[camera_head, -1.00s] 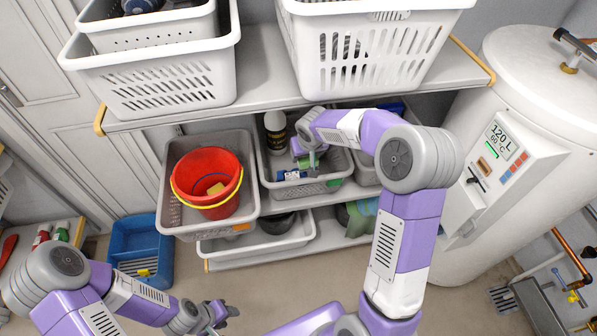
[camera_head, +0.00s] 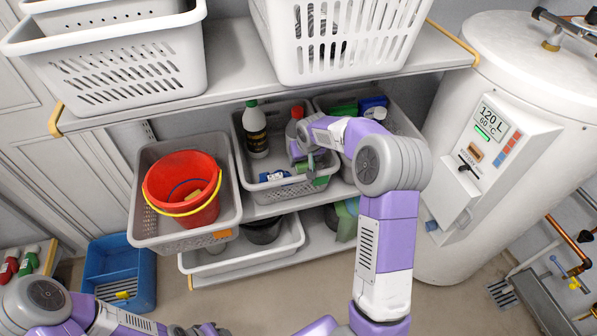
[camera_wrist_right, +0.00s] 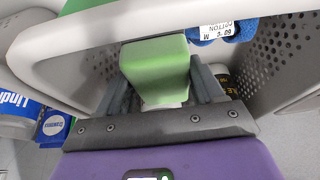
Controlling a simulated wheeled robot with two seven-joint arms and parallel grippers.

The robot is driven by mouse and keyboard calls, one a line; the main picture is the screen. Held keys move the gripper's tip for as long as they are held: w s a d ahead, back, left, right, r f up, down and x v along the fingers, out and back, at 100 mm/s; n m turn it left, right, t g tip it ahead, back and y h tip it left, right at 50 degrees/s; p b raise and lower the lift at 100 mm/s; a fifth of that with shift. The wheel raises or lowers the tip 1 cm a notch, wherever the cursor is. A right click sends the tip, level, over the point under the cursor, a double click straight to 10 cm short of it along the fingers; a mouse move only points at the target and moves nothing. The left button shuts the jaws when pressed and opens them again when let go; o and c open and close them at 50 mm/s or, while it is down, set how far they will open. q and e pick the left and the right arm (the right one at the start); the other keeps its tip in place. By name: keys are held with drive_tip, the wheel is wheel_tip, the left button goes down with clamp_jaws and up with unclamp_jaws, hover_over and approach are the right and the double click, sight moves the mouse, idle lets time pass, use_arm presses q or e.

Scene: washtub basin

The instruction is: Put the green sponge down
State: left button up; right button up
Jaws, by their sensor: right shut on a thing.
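The green sponge (camera_wrist_right: 158,62) is held between the two fingers of my right gripper (camera_wrist_right: 160,92) in the right wrist view. In the head view my right gripper (camera_head: 311,167) is over the front part of the middle grey basket (camera_head: 262,193), and a bit of green (camera_head: 321,181) shows below it. I cannot tell whether the sponge touches the basket. My left gripper (camera_head: 207,330) is cut off at the bottom edge of the head view, and its jaws are unclear.
A red bucket (camera_head: 181,190) stands in the left grey basket (camera_head: 146,228). The upper shelf (camera_head: 225,78) with white baskets overhangs. A white boiler (camera_head: 450,110) stands right.

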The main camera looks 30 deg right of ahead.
wheel_tip(320, 180, down, 6)
drive_tip(key=shift+f+b, duration=0.2)
drive_tip(key=shift+b, duration=0.7)
drive_tip(key=shift+r, duration=0.15)
drive_tip(key=shift+f+b, duration=0.45)
drive_tip(key=shift+f, duration=0.2)
drive_tip(key=o, duration=1.1)
drive_tip(key=shift+s, duration=0.1)
drive_tip(key=shift+a+r+p, duration=0.1)
drive_tip(key=shift+r+p, duration=0.3)
drive_tip(key=shift+p, duration=0.05)
drive_tip(key=p+v, duration=0.3)
drive_tip(key=v, duration=0.9)
drive_tip(key=shift+r, duration=0.2)
